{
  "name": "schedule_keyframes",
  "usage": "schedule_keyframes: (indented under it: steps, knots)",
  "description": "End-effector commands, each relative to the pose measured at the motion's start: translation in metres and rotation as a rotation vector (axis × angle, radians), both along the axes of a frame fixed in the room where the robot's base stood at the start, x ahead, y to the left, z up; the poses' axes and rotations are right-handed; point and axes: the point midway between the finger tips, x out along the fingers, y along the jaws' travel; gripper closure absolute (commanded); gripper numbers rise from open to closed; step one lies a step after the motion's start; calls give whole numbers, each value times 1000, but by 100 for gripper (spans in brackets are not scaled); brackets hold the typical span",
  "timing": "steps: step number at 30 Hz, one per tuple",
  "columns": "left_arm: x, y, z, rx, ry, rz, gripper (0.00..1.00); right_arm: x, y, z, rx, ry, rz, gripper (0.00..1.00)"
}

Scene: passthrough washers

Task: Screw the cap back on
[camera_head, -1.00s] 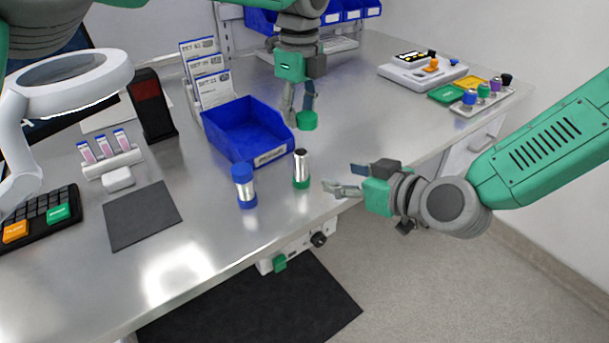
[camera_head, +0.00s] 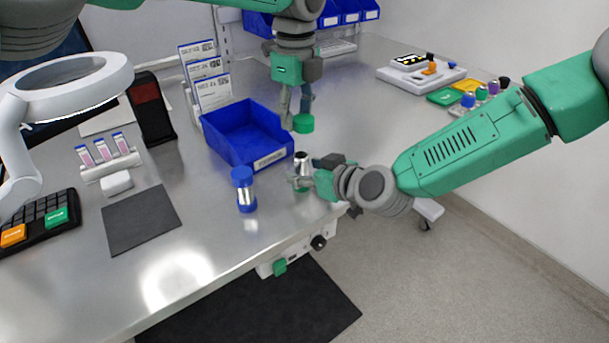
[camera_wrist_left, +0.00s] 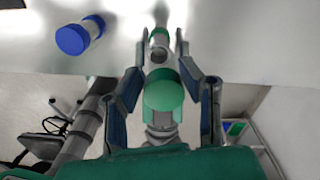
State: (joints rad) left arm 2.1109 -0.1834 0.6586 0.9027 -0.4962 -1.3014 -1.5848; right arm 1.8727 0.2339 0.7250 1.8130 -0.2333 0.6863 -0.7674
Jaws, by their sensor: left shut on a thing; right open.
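A silver container with a dark top and a green base (camera_head: 301,161) stands upright near the table's front edge in the head view. The green cap (camera_head: 303,124) is held in the air above and behind it by my left gripper (camera_head: 296,113), which is shut on it. The cap (camera_wrist_left: 163,92) also shows large in the left wrist view, with the container (camera_wrist_left: 160,42) beyond it. My right gripper (camera_head: 303,178) is open at the container, coming from the right. It partly hides the container's lower part, and I cannot tell whether the fingers touch it.
A blue-capped container (camera_head: 244,190) stands close on the left. A blue bin (camera_head: 245,134) is behind, and a dark mat (camera_head: 142,220) lies at left. A rack of coloured caps (camera_head: 478,101) is at the far right. The table's front edge is near the container.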

Motion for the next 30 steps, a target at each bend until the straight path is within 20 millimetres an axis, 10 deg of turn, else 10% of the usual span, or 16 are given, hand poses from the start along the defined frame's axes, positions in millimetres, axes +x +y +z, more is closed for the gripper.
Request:
schedule_keyframes:
  steps: [12,17,30]
  knots:
    - [0,-2,0,2,0,0,89,5,2,-3,3,0,0,47]
    - [0,-3,0,4,0,0,89,5,2,-3,3,0,0,100]
    - [0,1,-34,1,3,0,89,5,4,-3,1,1,1,100]
